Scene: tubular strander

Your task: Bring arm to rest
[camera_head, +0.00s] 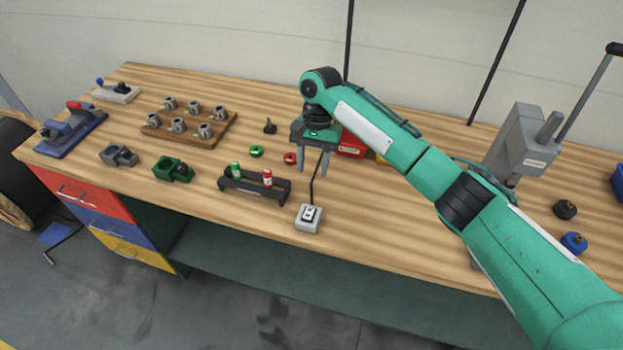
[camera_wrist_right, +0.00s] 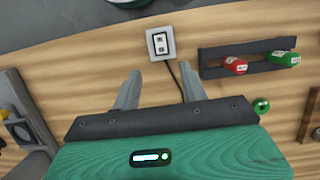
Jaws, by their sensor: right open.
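My right arm, green with black joints, reaches in from the right in the head view. Its gripper (camera_head: 314,164) points down above the workbench (camera_head: 400,215), with its two grey fingers apart and nothing between them. In the right wrist view the open gripper (camera_wrist_right: 158,92) shows its fingers spread over bare wood and a dark cable. A small grey switch box (camera_head: 309,217) lies just in front of the gripper and also shows in the right wrist view (camera_wrist_right: 160,43). My left gripper is in neither view.
A black rack (camera_head: 254,190) with a green and a red bottle stands left of the gripper. A wooden block (camera_head: 190,131) with several metal parts is further left. A grey press (camera_head: 520,145) stands at the right. The bench front right of the switch box is clear.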

